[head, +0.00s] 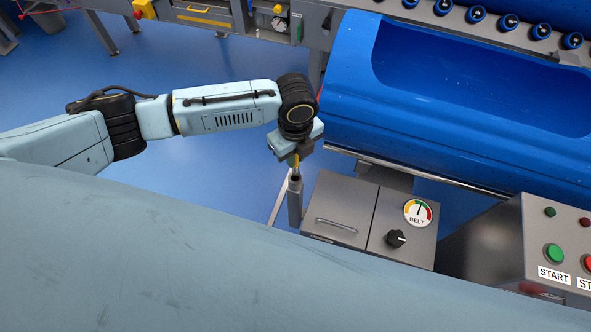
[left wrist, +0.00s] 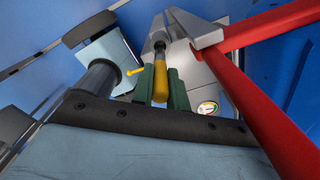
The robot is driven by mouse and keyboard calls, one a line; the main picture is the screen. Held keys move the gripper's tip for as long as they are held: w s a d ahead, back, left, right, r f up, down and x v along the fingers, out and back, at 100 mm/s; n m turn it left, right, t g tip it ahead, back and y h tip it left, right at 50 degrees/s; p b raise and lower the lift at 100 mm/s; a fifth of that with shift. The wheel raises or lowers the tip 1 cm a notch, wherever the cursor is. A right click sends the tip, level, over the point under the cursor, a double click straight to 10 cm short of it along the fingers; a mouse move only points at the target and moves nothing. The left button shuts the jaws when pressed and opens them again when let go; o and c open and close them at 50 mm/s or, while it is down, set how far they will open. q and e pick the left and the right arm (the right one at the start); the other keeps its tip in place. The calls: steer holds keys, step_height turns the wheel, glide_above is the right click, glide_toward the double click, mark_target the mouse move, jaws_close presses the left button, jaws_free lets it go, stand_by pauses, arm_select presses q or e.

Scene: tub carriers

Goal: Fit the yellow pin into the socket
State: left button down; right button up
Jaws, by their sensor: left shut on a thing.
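The yellow pin (left wrist: 160,82) is held between the green fingers of my left gripper (left wrist: 162,88). In the head view, the gripper (head: 297,158) points down and a small part of the yellow pin shows below it. The socket (head: 295,203) is a grey upright post with a dark round opening at its top, just below the pin. In the left wrist view, the pin's far end lines up with a grey round part. I cannot tell whether the tip is inside the opening or just above it. My right gripper is not in view.
A grey cabinet (head: 341,208) with a handle, a BELT dial (head: 417,212) and a black knob (head: 396,238) stands right of the socket. A large blue tub (head: 345,110) is behind it. A START button box (head: 535,235) is at right. Red bars (left wrist: 265,105) cross the left wrist view.

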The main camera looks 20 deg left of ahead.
mark_target(295, 175)
arm_select(q)
steer(key=shift+f+b, duration=0.5)
steer(key=shift+f, duration=2.8)
steer(key=shift+f, duration=0.15)
steer(key=c, duration=1.4)
jaws_free()
step_height(295, 175, up, 12)
steer(key=shift+r+p, duration=0.15)
steer(key=shift+p, duration=0.85)
